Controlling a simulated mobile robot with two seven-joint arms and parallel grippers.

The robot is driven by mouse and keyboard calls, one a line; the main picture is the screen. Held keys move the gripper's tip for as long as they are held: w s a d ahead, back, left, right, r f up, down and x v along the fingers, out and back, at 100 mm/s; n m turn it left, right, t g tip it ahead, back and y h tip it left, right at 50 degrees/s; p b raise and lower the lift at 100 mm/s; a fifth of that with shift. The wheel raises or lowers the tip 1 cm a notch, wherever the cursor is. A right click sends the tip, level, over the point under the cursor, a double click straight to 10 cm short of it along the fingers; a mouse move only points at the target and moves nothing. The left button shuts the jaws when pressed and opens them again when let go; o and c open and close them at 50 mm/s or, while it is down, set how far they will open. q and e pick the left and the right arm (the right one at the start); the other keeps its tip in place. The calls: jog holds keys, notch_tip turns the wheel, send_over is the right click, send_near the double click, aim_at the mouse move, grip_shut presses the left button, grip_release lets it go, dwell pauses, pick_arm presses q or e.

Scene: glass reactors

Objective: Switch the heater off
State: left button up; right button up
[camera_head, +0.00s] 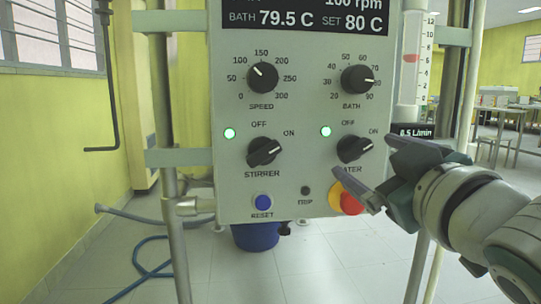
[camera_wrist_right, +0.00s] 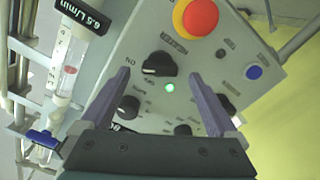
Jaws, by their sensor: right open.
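The heater knob (camera_head: 354,148) is a black rotary knob at the lower right of the grey control panel (camera_head: 300,215); its pointer is turned towards ON. The green heater lamp (camera_head: 325,131) beside it is lit. The HEATER label is partly hidden by a finger. My right gripper (camera_head: 364,155) is open in front of the knob, its fingers on either side of it in the picture. In the right wrist view the knob (camera_wrist_right: 159,64) shows between the two finger tips, and I see no contact. My left gripper is not in view.
The red emergency button (camera_head: 351,202) sits just below the heater knob, close to the lower finger. The stirrer knob (camera_head: 264,151) is to the left, the bath knob (camera_head: 357,79) above. A flow meter tube (camera_head: 411,60) stands right of the panel.

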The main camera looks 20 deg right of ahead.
aim_at(359, 154)
jog(key=shift+x, duration=1.75)
jog(key=c, duration=1.4)
